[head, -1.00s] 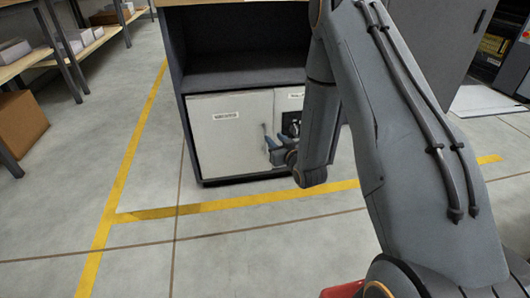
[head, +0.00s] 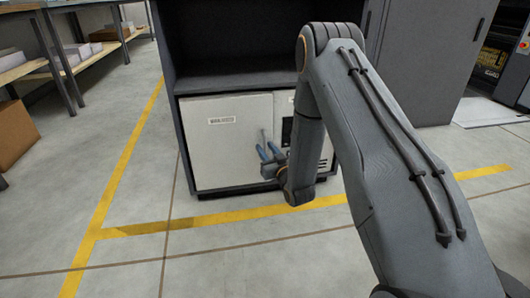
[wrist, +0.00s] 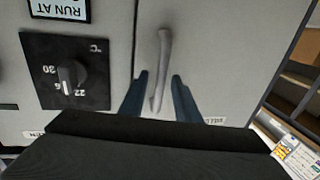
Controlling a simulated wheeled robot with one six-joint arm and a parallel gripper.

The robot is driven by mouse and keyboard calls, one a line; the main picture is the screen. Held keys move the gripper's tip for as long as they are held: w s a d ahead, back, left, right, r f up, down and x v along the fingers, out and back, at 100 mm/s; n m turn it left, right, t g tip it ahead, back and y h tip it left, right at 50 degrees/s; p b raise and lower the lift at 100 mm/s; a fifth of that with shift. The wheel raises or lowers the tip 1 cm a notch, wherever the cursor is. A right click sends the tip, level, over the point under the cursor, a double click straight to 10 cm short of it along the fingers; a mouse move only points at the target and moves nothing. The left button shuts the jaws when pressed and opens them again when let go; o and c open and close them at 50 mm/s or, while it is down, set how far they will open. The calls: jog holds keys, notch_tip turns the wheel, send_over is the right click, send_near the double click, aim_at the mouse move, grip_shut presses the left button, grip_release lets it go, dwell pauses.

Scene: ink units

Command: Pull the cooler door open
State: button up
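The cooler door (head: 215,165) is a pale panel with a small label at the lower left of a dark cabinet, and it looks shut. Its grey upright bar handle (wrist: 164,60) stands near the door's edge beside the seam in the wrist view; in the head view the handle (head: 264,137) shows as a thin bar. My gripper (wrist: 158,92) is open, with its two blue-grey fingers on either side of the handle's lower part. Gaps show between the handle and both fingers. In the head view my gripper (head: 269,151) is in front of the door's right part.
A control panel with a temperature dial (wrist: 70,75) is next to the door across the seam. An open dark shelf (head: 235,70) is above the door. Shelving (head: 60,65) and a cardboard box (head: 15,130) stand at left. The floor before the cabinet is clear.

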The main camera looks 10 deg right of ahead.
jog(key=shift+w+a, duration=0.1)
jog(key=shift+w, duration=0.3)
grip_shut()
